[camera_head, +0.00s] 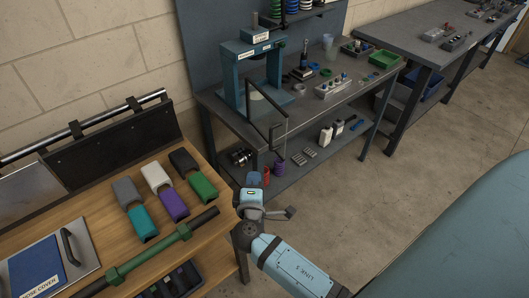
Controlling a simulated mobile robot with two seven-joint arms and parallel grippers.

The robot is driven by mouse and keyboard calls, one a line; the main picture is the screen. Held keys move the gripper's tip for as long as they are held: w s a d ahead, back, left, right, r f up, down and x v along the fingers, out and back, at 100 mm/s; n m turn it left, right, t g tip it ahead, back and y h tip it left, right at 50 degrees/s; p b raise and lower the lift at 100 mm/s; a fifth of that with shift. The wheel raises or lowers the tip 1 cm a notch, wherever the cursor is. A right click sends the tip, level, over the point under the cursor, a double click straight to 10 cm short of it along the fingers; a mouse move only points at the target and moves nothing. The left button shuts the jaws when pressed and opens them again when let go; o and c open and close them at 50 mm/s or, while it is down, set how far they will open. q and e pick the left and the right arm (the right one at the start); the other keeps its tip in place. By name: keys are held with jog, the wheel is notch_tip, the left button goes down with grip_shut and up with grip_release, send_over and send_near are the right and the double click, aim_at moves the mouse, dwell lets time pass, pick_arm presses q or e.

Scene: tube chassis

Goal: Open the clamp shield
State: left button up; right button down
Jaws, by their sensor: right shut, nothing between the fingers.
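A blue-green press-like frame (238,82) with a labelled top block stands on the dark workbench by the wall. A dark-framed panel, seemingly the clear clamp shield (279,134), stands upright at the frame's front, over the bench's near edge. I cannot tell its hinge side or exact angle. My right gripper (254,179) is below and a little left of the panel in the picture, apart from it, above the floor gap before the bench. It is shut and empty, its fingers small and hard to make out. My left gripper is not in view.
A wooden table (210,262) at lower left holds coloured sleeves (174,205), a green-collared bar (147,258) and a handled cover (86,250). The dark bench (313,112) carries small parts and a green tray (384,59). Concrete floor (420,165) is open at right.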

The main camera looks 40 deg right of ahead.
jog(key=s+d+p+x, duration=0.1)
jog(key=d+p+x, duration=0.1)
jog(key=x, duration=1.1)
jog(key=shift+s, duration=0.4)
jog(key=shift+d+r, duration=0.1)
